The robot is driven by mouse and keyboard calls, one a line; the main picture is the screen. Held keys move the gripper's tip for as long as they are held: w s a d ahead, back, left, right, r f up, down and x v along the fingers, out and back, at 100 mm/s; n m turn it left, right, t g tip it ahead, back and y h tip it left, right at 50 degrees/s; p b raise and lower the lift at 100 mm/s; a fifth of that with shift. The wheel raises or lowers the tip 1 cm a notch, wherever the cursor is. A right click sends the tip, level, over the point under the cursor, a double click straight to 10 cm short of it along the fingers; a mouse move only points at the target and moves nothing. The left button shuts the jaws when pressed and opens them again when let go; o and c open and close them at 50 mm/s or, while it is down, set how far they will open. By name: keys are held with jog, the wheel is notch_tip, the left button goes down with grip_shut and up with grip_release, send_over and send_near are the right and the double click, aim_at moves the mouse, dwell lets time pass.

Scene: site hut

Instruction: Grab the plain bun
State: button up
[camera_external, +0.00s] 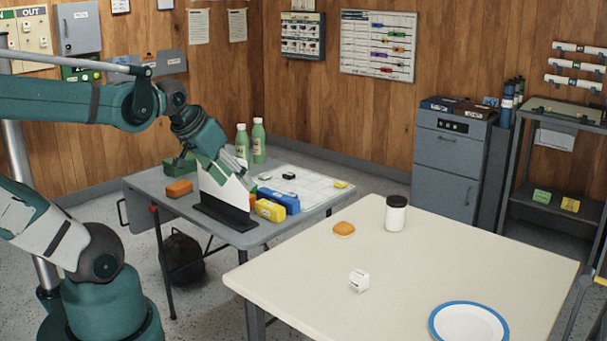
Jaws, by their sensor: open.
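The plain bun (344,229) is a small golden-brown round piece. It lies on the cream table (450,265), near the table's back left edge. My gripper (243,178) hangs over the grey folding table, well to the left of the bun and apart from it. It is open, and I see nothing held in it. Its fingers are small in this view and overlap a white upright panel behind them.
On the cream table, a dark-lidded white jar (396,213) stands right of the bun. A white cube (359,280) lies in front, and a blue-rimmed plate (468,323) sits at the front right. The grey table (150,184) holds bottles and coloured blocks.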

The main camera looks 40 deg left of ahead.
jog(key=n+g+h+p, duration=0.2)
jog(key=n+g+p, duration=0.6)
jog(key=n, duration=0.8)
send_over(344, 223)
jog(key=a+p, duration=0.1)
jog(key=shift+t, duration=0.4)
notch_tip(344, 223, down, 14)
jog(key=shift+s+a+r, duration=0.1)
jog(key=shift+s+r, duration=0.05)
jog(key=shift+r, duration=0.1)
jog(key=shift+w+f+n, duration=0.2)
jog(key=shift+f+n, duration=0.2)
jog(key=shift+f, duration=0.15)
jog(key=shift+d+f, duration=0.15)
jog(key=shift+f, duration=0.5)
jog(key=shift+d+f, duration=0.15)
jog(key=shift+f, duration=0.45)
